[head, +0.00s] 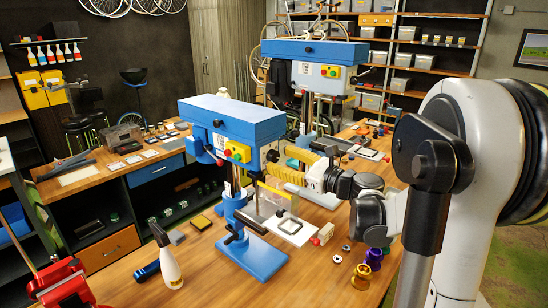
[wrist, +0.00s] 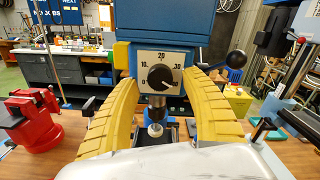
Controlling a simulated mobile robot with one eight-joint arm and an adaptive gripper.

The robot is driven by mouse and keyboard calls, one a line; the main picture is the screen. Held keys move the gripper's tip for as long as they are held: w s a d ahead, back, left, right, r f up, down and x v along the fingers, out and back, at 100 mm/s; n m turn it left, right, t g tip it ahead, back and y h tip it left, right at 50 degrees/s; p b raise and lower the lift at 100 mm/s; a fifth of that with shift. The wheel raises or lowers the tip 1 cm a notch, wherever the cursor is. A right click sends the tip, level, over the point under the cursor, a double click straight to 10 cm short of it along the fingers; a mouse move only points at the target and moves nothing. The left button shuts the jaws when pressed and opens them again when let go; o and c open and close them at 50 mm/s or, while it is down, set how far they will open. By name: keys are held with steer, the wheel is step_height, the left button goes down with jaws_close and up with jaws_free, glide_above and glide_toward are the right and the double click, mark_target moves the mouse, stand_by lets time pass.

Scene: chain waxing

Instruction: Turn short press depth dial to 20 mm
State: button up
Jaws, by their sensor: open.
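The front blue press (head: 230,118) stands on the wooden bench in the head view. Its dial plate (wrist: 145,62) faces me in the wrist view, marked with several numbers from 0 and with 20 at the top. The round black dial knob (wrist: 160,77) has a pale pointer that appears to point to the lower right, near the highest mark. My gripper (wrist: 160,82) is open, its yellow ridged fingers on either side of the dial; I cannot tell whether they touch it.
A second blue press (head: 315,50) stands behind. A black-ball lever (wrist: 236,60) is right of the dial. Small coloured spools (head: 372,260) sit at the bench's right.

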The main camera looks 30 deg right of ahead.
steer(key=shift+x, duration=1.15)
steer(key=shift+s, duration=0.1)
steer(key=c, duration=1.2)
